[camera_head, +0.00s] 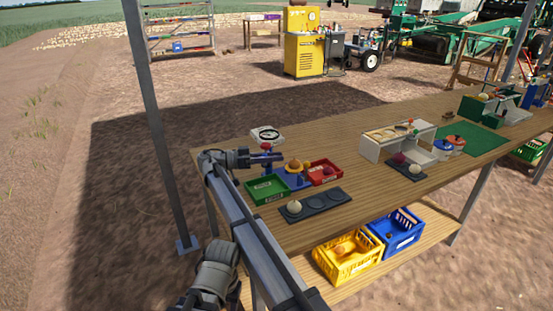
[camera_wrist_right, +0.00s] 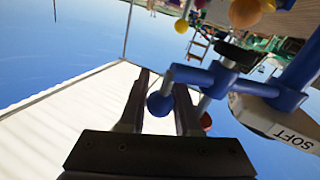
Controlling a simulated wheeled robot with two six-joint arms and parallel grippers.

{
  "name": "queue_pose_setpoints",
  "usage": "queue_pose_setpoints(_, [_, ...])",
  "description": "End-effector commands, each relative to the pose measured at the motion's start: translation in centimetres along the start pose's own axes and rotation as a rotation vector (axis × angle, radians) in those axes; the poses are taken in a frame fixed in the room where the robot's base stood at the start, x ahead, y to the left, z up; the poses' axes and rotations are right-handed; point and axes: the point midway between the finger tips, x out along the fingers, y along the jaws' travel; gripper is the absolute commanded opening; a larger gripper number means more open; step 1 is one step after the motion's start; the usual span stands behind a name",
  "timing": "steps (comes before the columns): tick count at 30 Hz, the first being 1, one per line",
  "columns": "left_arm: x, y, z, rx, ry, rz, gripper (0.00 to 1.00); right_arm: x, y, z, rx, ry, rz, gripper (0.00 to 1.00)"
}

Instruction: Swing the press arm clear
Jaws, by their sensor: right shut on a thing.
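The press is a blue fixture on the left end of the wooden table. Its blue base (camera_head: 297,182) carries a yellow-orange onion (camera_head: 295,166), and a white dial housing (camera_head: 268,138) stands behind it. In the right wrist view, the blue press arm (camera_wrist_right: 190,76) ends in a blue ball knob (camera_wrist_right: 159,104). My right gripper (camera_head: 276,157) reaches in from the left beside the press. In its wrist view the two fingers (camera_wrist_right: 160,104) are shut on the ball knob. The white housing marked SOFT (camera_wrist_right: 285,130) is on the right there. My left gripper is not in view.
A green crate (camera_head: 264,190) and a red crate (camera_head: 324,176) flank the press. A dark tray (camera_head: 317,204) with a pale onion lies in front. A white rack (camera_head: 370,149) stands farther right. A grey post (camera_head: 157,130) rises left of the table.

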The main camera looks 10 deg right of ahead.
Motion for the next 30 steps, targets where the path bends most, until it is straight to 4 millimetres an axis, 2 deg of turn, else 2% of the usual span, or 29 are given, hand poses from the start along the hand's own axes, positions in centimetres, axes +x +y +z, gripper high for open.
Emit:
queue_pose_setpoints(14, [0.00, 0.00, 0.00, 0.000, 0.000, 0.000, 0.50, -0.13, -0.05, 0.00, 0.000, -0.002, 0.005, 0.00])
queue_pose_setpoints(15, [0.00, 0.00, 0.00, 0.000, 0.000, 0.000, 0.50, -0.12, -0.05, 0.00, 0.000, -0.002, 0.005, 0.36])
queue_pose_setpoints(22, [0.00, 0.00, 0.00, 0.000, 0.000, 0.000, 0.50, -0.10, -0.09, -0.01, 0.000, -0.001, 0.005, 0.61])
queue_pose_setpoints(30, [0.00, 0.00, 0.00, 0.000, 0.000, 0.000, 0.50, -0.09, -0.13, -0.02, 0.000, -0.001, 0.004, 0.61])
